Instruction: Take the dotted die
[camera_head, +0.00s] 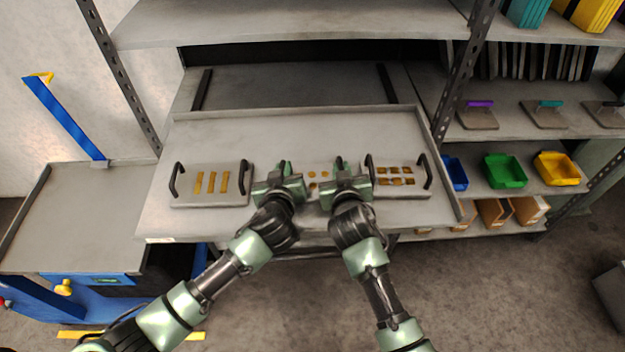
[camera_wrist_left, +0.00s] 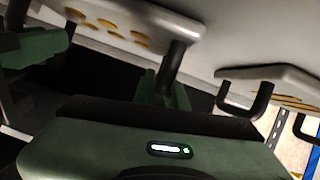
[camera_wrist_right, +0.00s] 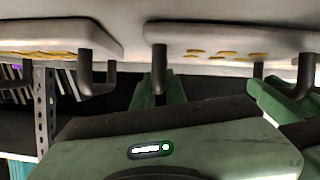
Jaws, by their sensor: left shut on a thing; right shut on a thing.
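The dotted die (camera_head: 318,169) is a pale grey plate with round gold dots, in the middle of the tray between my grippers. It also shows in the left wrist view (camera_wrist_left: 112,22) and the right wrist view (camera_wrist_right: 225,46). My left gripper (camera_head: 285,168) is shut on its left dark handle (camera_wrist_left: 174,62). My right gripper (camera_head: 340,166) is shut on its right dark handle (camera_wrist_right: 158,65). The grippers hide both handles and the plate's ends in the head view. I cannot tell whether the die rests on the tray or is slightly raised.
A die with gold bars (camera_head: 211,199) lies close on the left, and a die with gold squares (camera_head: 399,188) close on the right. All lie on a pulled-out grey tray (camera_head: 300,125). The back of the tray is clear. Shelf posts (camera_head: 462,75) and coloured bins (camera_head: 505,170) stand right.

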